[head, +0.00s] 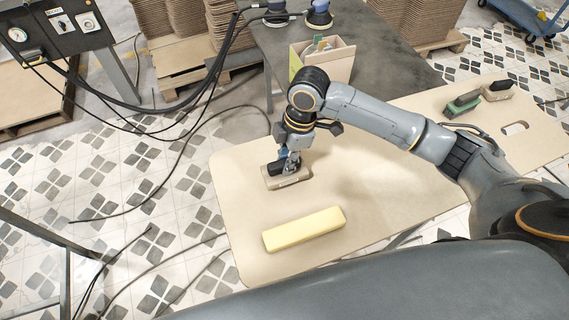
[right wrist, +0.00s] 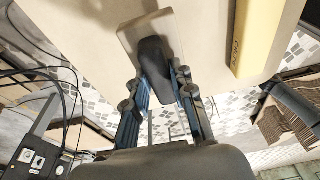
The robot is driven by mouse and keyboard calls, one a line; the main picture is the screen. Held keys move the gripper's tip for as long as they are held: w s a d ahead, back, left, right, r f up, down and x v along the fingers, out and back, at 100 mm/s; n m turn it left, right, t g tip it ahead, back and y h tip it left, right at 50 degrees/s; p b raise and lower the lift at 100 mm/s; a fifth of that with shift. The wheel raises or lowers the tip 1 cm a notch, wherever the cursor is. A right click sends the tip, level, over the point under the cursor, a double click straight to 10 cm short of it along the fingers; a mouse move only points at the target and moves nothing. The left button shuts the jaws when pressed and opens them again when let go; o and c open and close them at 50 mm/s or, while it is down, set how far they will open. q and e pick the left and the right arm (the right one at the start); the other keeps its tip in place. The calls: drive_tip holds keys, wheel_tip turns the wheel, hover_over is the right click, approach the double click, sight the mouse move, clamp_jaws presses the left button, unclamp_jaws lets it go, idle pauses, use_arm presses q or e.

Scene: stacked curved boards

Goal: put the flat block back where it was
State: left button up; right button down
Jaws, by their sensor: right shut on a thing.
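The flat block is a beige slab (head: 292,181) with a dark raised grip, at the left part of the pale board (head: 235,195) in the head view. My right gripper (head: 288,167) comes down on it from above, its fingers shut on the dark grip. In the right wrist view the slab (right wrist: 131,38) lies beyond the fingertips (right wrist: 160,82), with the dark grip between them. The slab is at or close to the board surface; I cannot tell whether it touches. My left gripper is not in view.
A long yellow block (head: 304,229) lies on the board in front of the held block. A green-based block (head: 462,105) and another beige block (head: 497,91) sit at the far right. An open box (head: 337,62) stands on the dark table behind. The board's middle is clear.

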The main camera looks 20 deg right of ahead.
drive_tip(key=f, duration=0.1)
drive_tip(key=f+p, duration=0.1)
drive_tip(key=f, duration=0.1)
drive_tip(key=shift+w+a, duration=0.2)
drive_tip(key=shift+f+p, duration=0.3)
drive_tip(key=shift+f, duration=0.2)
drive_tip(key=c, duration=1.1)
unclamp_jaws()
drive_tip(key=r, duration=0.3)
drive_tip(key=d+r+b, duration=0.1)
drive_tip(key=r, duration=0.3)
drive_tip(key=d+r+b, duration=0.1)
drive_tip(key=r, duration=0.2)
drive_tip(key=shift+r, duration=0.25)
drive_tip(key=shift+d+r, duration=0.15)
drive_tip(key=shift+r, duration=0.65)
